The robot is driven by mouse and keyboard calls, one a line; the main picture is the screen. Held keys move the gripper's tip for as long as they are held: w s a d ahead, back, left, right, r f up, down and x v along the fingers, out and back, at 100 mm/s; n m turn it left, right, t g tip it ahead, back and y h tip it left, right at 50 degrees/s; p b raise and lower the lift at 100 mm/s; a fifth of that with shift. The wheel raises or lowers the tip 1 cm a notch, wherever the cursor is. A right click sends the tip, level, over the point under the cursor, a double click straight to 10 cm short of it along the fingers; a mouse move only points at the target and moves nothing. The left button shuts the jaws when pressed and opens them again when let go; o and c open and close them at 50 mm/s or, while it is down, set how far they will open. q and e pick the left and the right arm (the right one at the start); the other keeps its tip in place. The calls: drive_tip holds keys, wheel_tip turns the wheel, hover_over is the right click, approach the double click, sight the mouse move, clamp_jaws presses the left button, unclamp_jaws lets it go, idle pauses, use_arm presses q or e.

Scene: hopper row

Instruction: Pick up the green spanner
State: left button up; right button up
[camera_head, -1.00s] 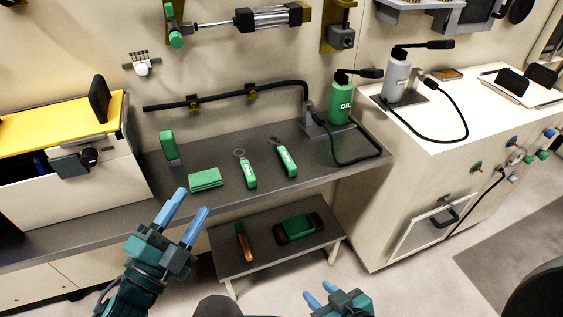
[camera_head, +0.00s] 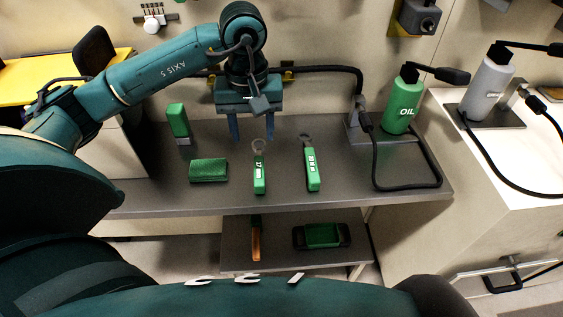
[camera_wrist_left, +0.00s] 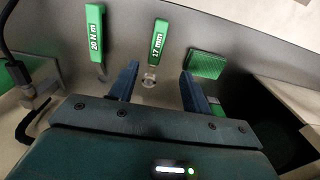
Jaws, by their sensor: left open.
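The green spanner (camera_head: 259,178) lies on the grey bench, its ring end pointing to the back. In the left wrist view the spanner (camera_wrist_left: 159,40) shows a "17 mm" label. My left gripper (camera_head: 253,136) is open and empty, fingers pointing down just behind the spanner's ring end. In the left wrist view its fingertips (camera_wrist_left: 159,72) lie either side of the ring end's line; I cannot tell the exact height. A similar green tool (camera_head: 312,170) lies to the right, labelled "20 N m" in the left wrist view (camera_wrist_left: 95,28). My right gripper is out of view.
A green folded cloth or pad (camera_head: 208,170) lies left of the spanner, with an upright green block (camera_head: 177,120) behind it. A green oil bottle (camera_head: 403,105) and black hose (camera_head: 376,180) stand right. A lower shelf (camera_head: 285,263) holds an orange-and-green tool and a green-and-black tray.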

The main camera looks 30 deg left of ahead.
use_arm(q)
hover_over(259, 172)
drive_tip(key=f, duration=0.6)
drive_tip(key=shift+s+a, duration=0.15)
drive_tip(key=shift+a, duration=0.2)
drive_tip(key=shift+d+f+p, duration=0.2)
drive_tip(key=shift+f+p, duration=0.1)
drive_tip(key=shift+f, duration=1.35)
drive_tip(key=shift+d+f+p, duration=0.15)
drive_tip(key=shift+f+p, duration=0.1)
drive_tip(key=shift+f, duration=1.4)
drive_tip(key=shift+w, duration=0.2)
clamp_jaws()
